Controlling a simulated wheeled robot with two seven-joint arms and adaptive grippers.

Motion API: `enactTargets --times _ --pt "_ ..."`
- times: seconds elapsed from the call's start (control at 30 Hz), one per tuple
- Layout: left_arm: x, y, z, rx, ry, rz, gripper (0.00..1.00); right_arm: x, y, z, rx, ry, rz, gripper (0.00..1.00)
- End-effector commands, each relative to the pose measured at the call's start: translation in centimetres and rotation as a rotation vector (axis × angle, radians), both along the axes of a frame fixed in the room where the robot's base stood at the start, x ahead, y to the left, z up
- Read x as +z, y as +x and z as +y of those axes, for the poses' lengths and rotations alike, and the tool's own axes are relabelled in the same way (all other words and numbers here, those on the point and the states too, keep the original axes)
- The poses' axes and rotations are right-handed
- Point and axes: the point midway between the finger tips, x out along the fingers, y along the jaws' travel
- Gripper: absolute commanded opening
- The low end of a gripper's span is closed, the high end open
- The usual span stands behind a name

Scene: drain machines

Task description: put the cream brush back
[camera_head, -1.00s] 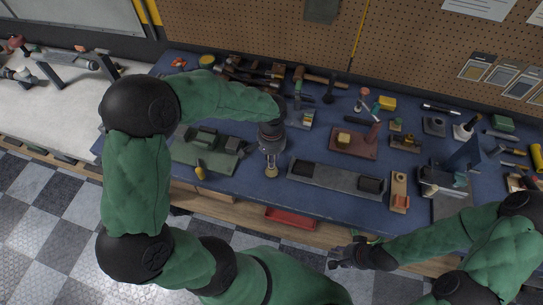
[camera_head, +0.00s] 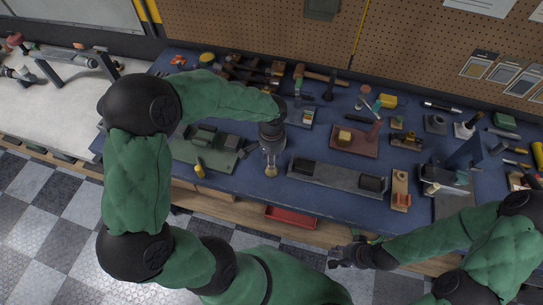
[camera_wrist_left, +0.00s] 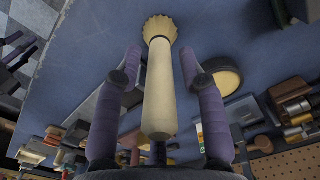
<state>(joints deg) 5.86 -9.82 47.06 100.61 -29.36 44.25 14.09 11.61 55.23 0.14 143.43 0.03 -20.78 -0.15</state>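The cream brush (camera_wrist_left: 158,92) is in the middle of the left wrist view, its smooth handle toward the camera and its scalloped end over the blue bench top. My left gripper (camera_wrist_left: 160,62) has its fingers spread around the brush, with a gap visible on both sides. In the head view my left gripper (camera_head: 269,152) points down at the bench's front part, and the brush (camera_head: 271,171) shows below it, partly covered by the fingers. My right gripper (camera_head: 338,259) hangs in front of the bench, apart from everything; its fingers are too small to read.
The blue bench (camera_head: 245,195) bears a green plate (camera_head: 205,165) with blocks to the left and a grey tray (camera_head: 335,178) to the right. A round cream disc with a dark rim (camera_wrist_left: 222,78) lies beside the brush. A red bin (camera_head: 290,217) sits below the front edge.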

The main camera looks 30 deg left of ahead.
Motion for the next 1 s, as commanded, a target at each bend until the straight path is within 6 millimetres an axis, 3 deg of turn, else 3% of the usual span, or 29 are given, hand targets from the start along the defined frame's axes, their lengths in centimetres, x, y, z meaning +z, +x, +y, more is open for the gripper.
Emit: enactTargets --times 0.33,0.47,1.0 --pt "0.1 0.0 0.0 0.000 0.000 -0.001 0.50 0.0 0.0 0.0 0.000 0.000 0.000 0.40" --pt "1.1 0.1 0.0 0.000 0.001 -0.003 0.50 0.0 0.0 0.0 0.000 0.000 0.000 0.40" --pt "10.5 0.1 0.0 0.000 0.000 -0.002 0.50 0.0 0.0 0.0 0.000 0.000 0.000 0.40"
